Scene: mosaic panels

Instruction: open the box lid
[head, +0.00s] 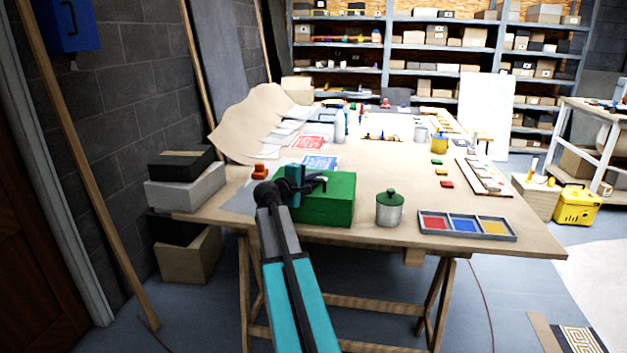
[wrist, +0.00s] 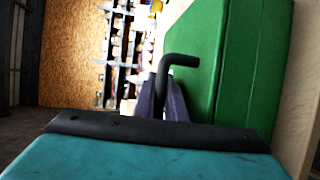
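A green box (head: 326,205) sits at the near edge of the workbench, left of centre, and its lid looks closed. In the wrist view the box's green surface (wrist: 262,60) fills the right side, with a straight seam down it. A black bent handle (wrist: 182,60) stands out beside the green surface. In the wrist view my gripper's fingers (wrist: 165,95) are close together around the straight part of the handle. Its hold is partly hidden by the gripper body.
A grey pot with a green lid (head: 390,210) stands right of the box. A tray of red, blue and yellow pieces (head: 466,240) lies farther right. An orange-red object (head: 259,171) is behind my gripper. Stacked boxes (head: 185,185) stand at the left. Bare tabletop lies between box and pot.

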